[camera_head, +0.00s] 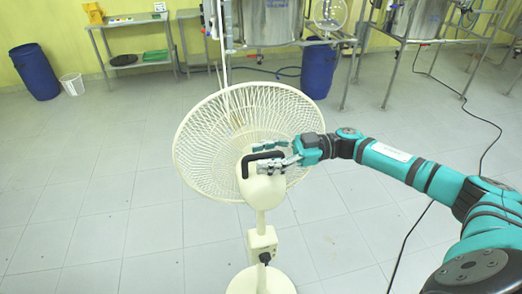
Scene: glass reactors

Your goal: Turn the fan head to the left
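A cream pedestal fan stands in front of me in the head view. Its round wire cage (197,137) faces away from me, and the motor housing (262,190) with a black handle on top (258,158) is on my side. The stand has a control box (262,243) and a round base (260,283). My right gripper (268,155) reaches in from the right at the housing and handle, its fingers apart, one beyond the handle and one on the near side. I cannot tell whether they touch the fan. My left gripper is not in view.
Steel-framed glass reactors (272,22) stand along the back, with a blue barrel (319,70) below. Another blue barrel (35,72), a white bin (72,84) and a metal table (140,20) are at the back left. A black cable crosses the floor at right. The tiled floor (95,190) left of the fan is clear.

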